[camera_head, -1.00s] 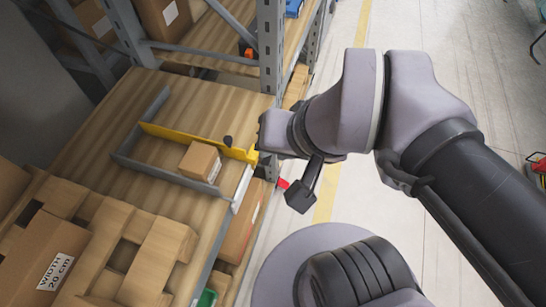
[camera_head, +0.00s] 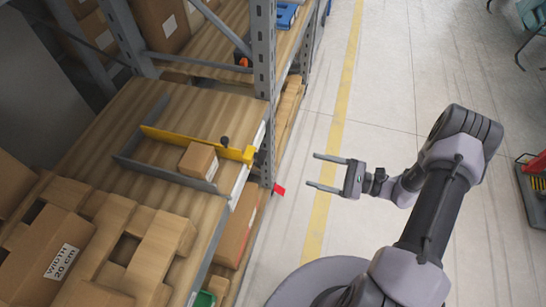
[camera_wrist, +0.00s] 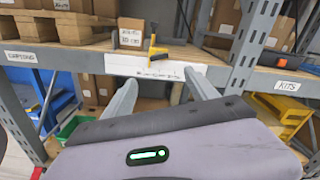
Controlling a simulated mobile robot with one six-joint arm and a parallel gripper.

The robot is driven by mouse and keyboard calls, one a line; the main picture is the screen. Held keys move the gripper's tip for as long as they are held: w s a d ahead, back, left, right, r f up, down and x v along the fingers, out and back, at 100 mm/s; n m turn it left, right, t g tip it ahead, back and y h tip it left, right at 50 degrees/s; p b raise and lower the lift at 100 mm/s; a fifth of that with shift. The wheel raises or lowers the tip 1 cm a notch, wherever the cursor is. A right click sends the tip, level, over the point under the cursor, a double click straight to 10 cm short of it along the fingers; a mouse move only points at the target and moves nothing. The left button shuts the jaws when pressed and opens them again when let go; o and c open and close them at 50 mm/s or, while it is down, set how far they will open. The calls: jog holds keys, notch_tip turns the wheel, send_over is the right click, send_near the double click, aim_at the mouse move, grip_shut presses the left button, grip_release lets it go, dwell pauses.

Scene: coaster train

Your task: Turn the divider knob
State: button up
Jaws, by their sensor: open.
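The yellow divider (camera_head: 190,142) lies across the wooden shelf, inside a grey frame, and its front end reaches the shelf edge. A small black knob (camera_head: 225,141) stands up near that front end. In the wrist view the divider (camera_wrist: 153,43) shows end-on, with a dark part in front of it. A small cardboard box (camera_head: 198,161) sits beside the divider. My gripper (camera_head: 313,169) is open and empty over the aisle, pointing at the shelf and clear of the divider. Its two fingers also show in the wrist view (camera_wrist: 160,80), below the shelf's front edge.
A grey rack upright (camera_head: 263,75) stands just beyond the divider. Stacked cardboard (camera_head: 60,255) fills the near shelf. A red tag (camera_head: 279,189) juts from the rack into the aisle. The floor (camera_head: 385,85) around my gripper is clear.

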aim_at(260, 157)
jog(key=b+x, duration=0.2)
jog(key=x, duration=1.3)
jog(key=shift+a, duration=0.35)
jog(key=c, duration=1.4)
